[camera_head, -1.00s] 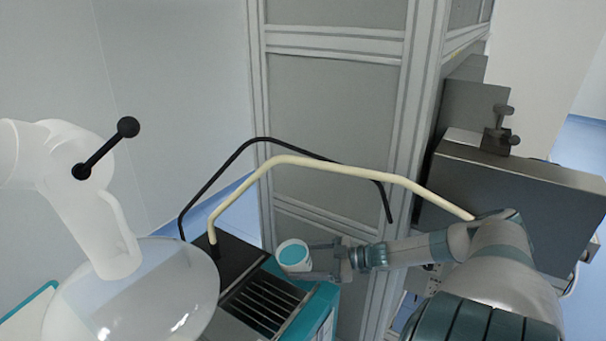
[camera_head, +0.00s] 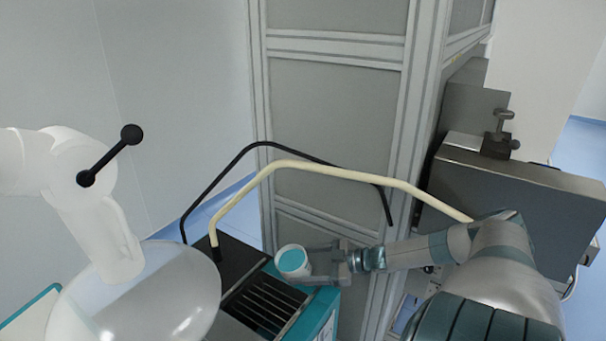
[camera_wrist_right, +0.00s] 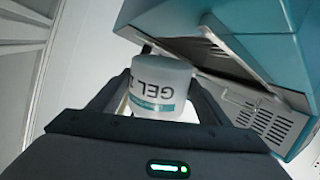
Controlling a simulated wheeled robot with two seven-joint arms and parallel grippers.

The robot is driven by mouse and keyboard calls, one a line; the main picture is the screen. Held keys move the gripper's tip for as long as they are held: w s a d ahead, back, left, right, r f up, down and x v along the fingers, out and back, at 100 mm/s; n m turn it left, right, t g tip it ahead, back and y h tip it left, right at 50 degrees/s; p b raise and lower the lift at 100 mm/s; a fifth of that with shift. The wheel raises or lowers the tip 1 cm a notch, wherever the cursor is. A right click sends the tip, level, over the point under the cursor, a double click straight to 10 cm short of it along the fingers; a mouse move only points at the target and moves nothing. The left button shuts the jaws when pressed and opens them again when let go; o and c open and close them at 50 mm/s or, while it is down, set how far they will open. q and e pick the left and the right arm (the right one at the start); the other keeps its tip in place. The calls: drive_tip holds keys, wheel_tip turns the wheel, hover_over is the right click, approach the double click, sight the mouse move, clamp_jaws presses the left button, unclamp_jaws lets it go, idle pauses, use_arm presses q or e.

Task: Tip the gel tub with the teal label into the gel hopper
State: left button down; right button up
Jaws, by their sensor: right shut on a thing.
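The gel tub (camera_head: 292,262) is a white tub with teal gel showing at its open top. It also shows in the right wrist view (camera_wrist_right: 160,84), with "GEL" lettering and a teal label band. My right gripper (camera_head: 318,262) is shut on the tub from the right side. The tub is tilted a little, above the right edge of the teal machine. The gel hopper (camera_head: 262,309) appears to be the dark slatted opening in the top of the teal machine, just below and left of the tub in the head view. My left gripper is not in view.
A cream hose (camera_head: 330,170) and a black hose (camera_head: 222,178) arch over the machine. A grey cabinet (camera_head: 335,140) is behind. A dark grey box unit (camera_head: 520,195) stands at the right.

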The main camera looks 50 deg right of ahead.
drive_tip(key=shift+w+a+f+n+g+h+p, duration=0.1)
drive_tip(key=shift+a+f+n+g+h+p, duration=0.15)
drive_tip(key=shift+a+n+h+p, duration=0.4)
drive_tip(key=shift+w+a+f+n+g+h+p, duration=0.15)
drive_tip(key=shift+a+g+p, duration=0.1)
drive_tip(key=shift+p, duration=0.65)
drive_tip(key=shift+a+f+n+g+h+p, duration=0.15)
drive_tip(key=shift+n+g+h+p, duration=0.15)
drive_tip(key=shift+n+h+p, duration=0.4)
drive_tip(key=shift+f+n+g+h+p, duration=0.25)
drive_tip(key=shift+h+p, duration=0.25)
drive_tip(key=shift+p, duration=0.4)
drive_tip(key=shift+a+r+n+g+h+p, duration=0.35)
drive_tip(key=shift+r+h+p, duration=0.25)
drive_tip(key=shift+p, duration=0.45)
drive_tip(key=shift+a+r+n+g+h+p, duration=0.2)
drive_tip(key=shift+r+n+h+p, duration=0.3)
drive_tip(key=shift+p, duration=0.55)
drive_tip(key=shift+w+a+r+n+g+h+p, duration=0.15)
drive_tip(key=shift+a+r+n+h+p, duration=0.25)
drive_tip(key=shift+h+p, duration=0.7)
drive_tip(key=shift+w+a+r+n+g+h+p, duration=0.15)
drive_tip(key=shift+a+r+n+h+p, duration=0.25)
drive_tip(key=shift+p, duration=1.25)
